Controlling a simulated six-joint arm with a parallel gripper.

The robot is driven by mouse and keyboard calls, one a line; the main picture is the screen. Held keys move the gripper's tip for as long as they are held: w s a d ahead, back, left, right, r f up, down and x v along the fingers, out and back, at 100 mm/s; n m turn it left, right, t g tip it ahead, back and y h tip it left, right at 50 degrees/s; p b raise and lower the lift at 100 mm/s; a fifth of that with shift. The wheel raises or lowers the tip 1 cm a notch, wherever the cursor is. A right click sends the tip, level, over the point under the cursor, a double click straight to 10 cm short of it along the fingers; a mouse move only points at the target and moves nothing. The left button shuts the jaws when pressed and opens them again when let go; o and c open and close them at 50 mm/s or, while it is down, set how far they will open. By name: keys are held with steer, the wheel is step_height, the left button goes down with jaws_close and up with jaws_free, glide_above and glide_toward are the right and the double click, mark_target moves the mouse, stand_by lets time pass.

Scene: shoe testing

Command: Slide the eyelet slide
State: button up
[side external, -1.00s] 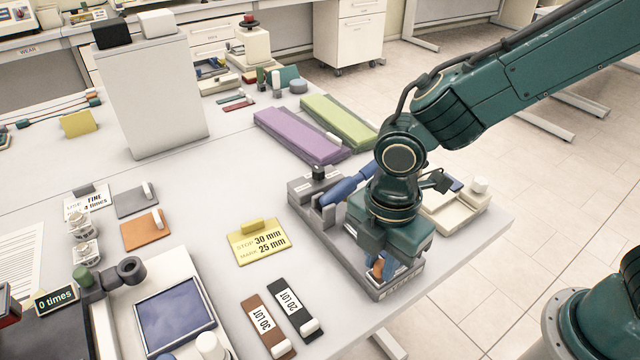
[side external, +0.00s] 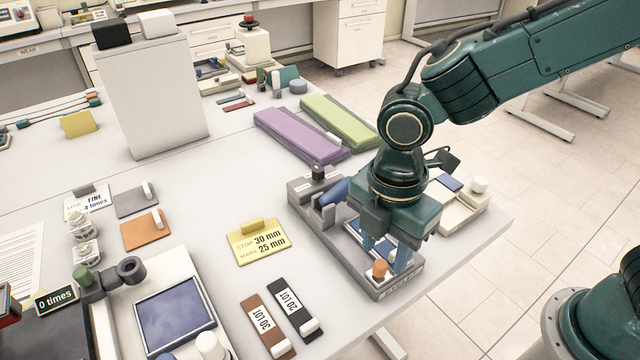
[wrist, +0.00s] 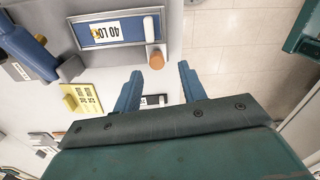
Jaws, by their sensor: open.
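A grey fixture (side external: 293,200) lies near the table's right edge, with a blue lever-like part (side external: 338,190) and a dark knob at its far end. An orange peg (side external: 379,268) stands upright at its near end. I cannot tell which part is the eyelet slide. My gripper (side external: 386,263) is open above this near end, its two blue fingers pointing down. In the wrist view, the orange peg (wrist: 156,60) is close to the left fingertip of my gripper (wrist: 170,64); nothing is held. A blue panel (wrist: 125,28) there carries a "40 LOT" label and a white bar.
A beige device (side external: 455,213) stands right of the fixture. Purple (side external: 300,137) and green (side external: 338,122) pads lie behind.

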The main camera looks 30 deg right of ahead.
step_height(320, 180, up, 10)
steer(key=shift+r, duration=0.2)
steer(key=shift+w, duration=0.1)
stand_by(0.4)
steer(key=s+d+r+m+t, duration=0.1)
steer(key=s+d+m+t, duration=0.2)
steer(key=d+m, duration=0.7)
steer(key=s+d+r+m+t, duration=0.1)
steer(key=s+d+m+t, duration=0.2)
steer(key=s+d+m, duration=0.3)
steer(key=shift+s+d+r+m, duration=0.25)
steer(key=shift+s+d+m, duration=0.15)
steer(key=shift+d+m, duration=2.05)
steer(key=shift+d+n, duration=0.5)
steer(key=shift+n, duration=0.05)
